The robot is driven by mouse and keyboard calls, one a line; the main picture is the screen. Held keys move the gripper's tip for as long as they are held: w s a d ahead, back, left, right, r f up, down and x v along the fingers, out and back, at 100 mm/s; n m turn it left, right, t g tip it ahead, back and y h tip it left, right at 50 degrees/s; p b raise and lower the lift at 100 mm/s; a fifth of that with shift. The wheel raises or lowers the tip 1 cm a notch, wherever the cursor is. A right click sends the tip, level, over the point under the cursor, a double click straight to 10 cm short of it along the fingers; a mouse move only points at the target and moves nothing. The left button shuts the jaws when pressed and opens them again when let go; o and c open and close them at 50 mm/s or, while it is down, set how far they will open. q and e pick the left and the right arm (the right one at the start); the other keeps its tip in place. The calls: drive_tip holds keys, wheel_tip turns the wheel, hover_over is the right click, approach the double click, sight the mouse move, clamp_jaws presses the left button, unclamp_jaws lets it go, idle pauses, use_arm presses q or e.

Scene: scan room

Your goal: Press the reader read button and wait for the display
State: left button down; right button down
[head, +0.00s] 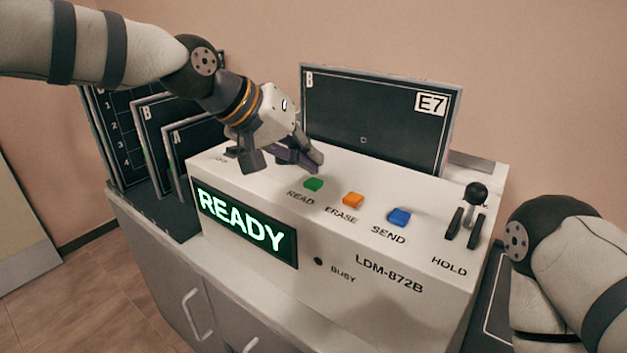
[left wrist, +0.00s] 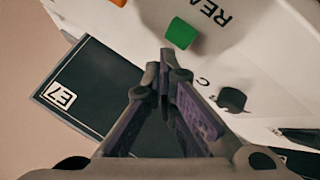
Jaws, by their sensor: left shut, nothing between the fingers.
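The white reader (head: 345,270) stands on a cabinet, labelled LDM-872B. Its green READ button (head: 314,185) is at the left of the row on top; it also shows in the left wrist view (left wrist: 181,33). The display (head: 246,228) on the front shows READY in lit letters. The BUSY lamp (head: 318,261) looks dark. My left gripper (head: 318,164) is shut and empty, its fingertips just behind and above the green button, seemingly apart from it. In the left wrist view the fingertips (left wrist: 165,62) point toward the button. My right gripper is not seen; only its arm shows.
An orange ERASE button (head: 353,200) and a blue SEND button (head: 399,218) sit right of READ. A HOLD lever (head: 474,205) stands at the right end. A dark cassette marked E7 (head: 378,115) stands upright in the reader. More cassettes (head: 160,150) stand in a rack at left.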

sight(310, 180)
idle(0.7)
use_arm(q)
drive_tip(key=shift+f, duration=0.45)
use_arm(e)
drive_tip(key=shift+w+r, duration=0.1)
use_arm(q)
drive_tip(key=shift+f, duration=0.55)
idle(0.5)
drive_tip(key=shift+r, duration=0.95)
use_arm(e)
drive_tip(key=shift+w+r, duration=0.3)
use_arm(q)
drive_tip(key=shift+r+p, duration=0.1)
drive_tip(key=shift+p, duration=0.2)
drive_tip(key=shift+r+p, duration=0.3)
drive_tip(key=shift+r, duration=2.2)
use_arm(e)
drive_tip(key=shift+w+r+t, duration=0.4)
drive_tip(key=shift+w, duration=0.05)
